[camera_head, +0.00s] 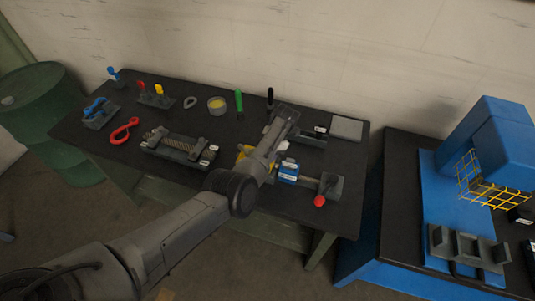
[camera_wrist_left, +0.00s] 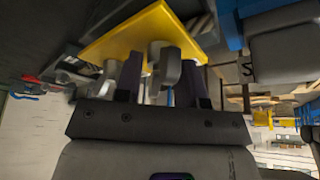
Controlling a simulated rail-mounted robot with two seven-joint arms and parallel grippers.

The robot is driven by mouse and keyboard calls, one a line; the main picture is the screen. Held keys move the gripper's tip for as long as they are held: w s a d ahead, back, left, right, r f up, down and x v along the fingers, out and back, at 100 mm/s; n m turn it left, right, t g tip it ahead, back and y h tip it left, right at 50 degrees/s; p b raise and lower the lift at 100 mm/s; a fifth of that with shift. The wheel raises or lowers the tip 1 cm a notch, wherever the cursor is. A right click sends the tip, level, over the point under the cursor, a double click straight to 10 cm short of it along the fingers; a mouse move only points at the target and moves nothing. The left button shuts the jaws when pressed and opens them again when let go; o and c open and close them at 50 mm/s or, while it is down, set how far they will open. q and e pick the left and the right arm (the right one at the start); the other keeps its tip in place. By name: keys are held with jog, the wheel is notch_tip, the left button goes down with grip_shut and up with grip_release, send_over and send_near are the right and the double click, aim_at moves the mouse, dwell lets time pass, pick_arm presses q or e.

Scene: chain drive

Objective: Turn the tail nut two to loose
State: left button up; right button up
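My left arm reaches in from the lower left in the head view, over the front of the dark workbench. Its gripper (camera_head: 283,122) is seen from behind there and its fingertips are hard to make out. A yellow plate (camera_head: 241,153) shows partly behind the arm. In the left wrist view the yellow plate (camera_wrist_left: 125,38) fills the upper middle, with grey rounded nut-like parts (camera_wrist_left: 165,58) below it. The two dark fingers of my left gripper (camera_wrist_left: 163,82) stand apart on either side of one grey part. I cannot tell which nut it is. My right gripper is not in view.
On the bench are a screw-type fixture (camera_head: 180,145), a blue block with a red-knobbed grey clamp (camera_head: 328,186), a red hook (camera_head: 124,131), a round tin (camera_head: 216,104) and upright coloured handles (camera_head: 239,101). A blue machine (camera_head: 495,140) stands right, beyond a gap.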

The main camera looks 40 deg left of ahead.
pick_arm(q)
jog(key=b+v, duration=0.1)
jog(key=v, duration=1.2)
jog(key=shift+r+b, duration=0.25)
jog(key=shift+b, duration=0.1)
